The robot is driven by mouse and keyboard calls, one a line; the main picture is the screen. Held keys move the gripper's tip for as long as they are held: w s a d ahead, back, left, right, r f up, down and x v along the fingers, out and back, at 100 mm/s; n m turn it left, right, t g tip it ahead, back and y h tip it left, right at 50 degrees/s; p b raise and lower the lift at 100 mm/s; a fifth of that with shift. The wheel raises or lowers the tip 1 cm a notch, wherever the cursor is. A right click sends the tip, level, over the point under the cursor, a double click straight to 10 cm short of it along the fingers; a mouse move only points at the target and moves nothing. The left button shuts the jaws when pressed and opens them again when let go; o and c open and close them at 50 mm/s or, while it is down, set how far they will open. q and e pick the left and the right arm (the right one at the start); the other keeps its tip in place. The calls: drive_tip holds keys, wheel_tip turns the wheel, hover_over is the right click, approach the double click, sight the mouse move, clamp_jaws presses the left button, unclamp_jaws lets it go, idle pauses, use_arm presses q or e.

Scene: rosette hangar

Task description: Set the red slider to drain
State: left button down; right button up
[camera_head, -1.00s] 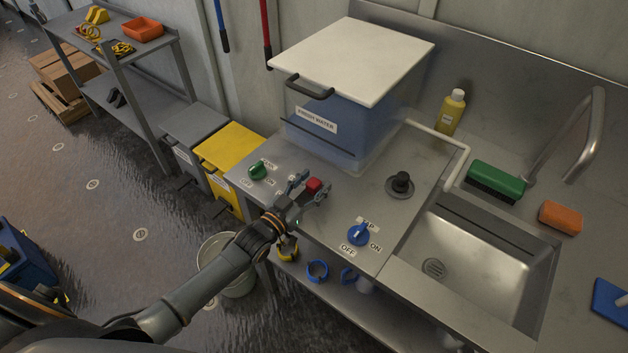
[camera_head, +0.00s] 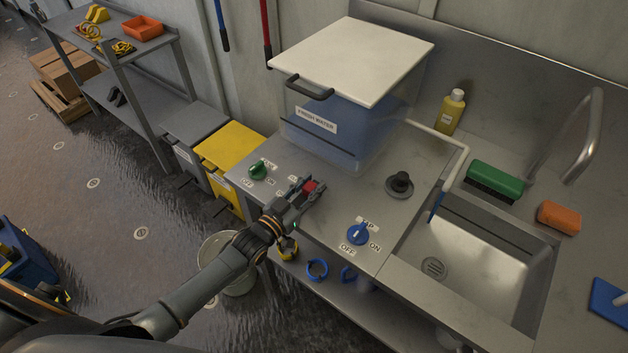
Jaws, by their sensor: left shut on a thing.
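The red slider (camera_head: 310,187) is a small red knob on the steel counter in front of the fresh water tank. My left gripper (camera_head: 308,191) is shut on it, one finger on each side. The slider's track and any markings by it are hidden under the gripper. The fresh water tank (camera_head: 300,104) is clear with blue water and a white lid. A white pipe (camera_head: 440,136) runs from it to the sink, and a blue stream (camera_head: 436,207) shows below the pipe's end. My right gripper is out of view.
A green knob (camera_head: 258,172) is left of the gripper; a blue tap knob (camera_head: 358,233) and a black knob (camera_head: 400,182) are to the right.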

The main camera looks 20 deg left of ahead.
sight(306, 191)
use_arm(q)
drive_tip(key=p+v, duration=0.1)
drive_tip(key=v, duration=0.3)
drive_tip(key=c, duration=1)
unclamp_jaws()
drive_tip(key=shift+o, duration=0.2)
drive_tip(key=v, duration=1.2)
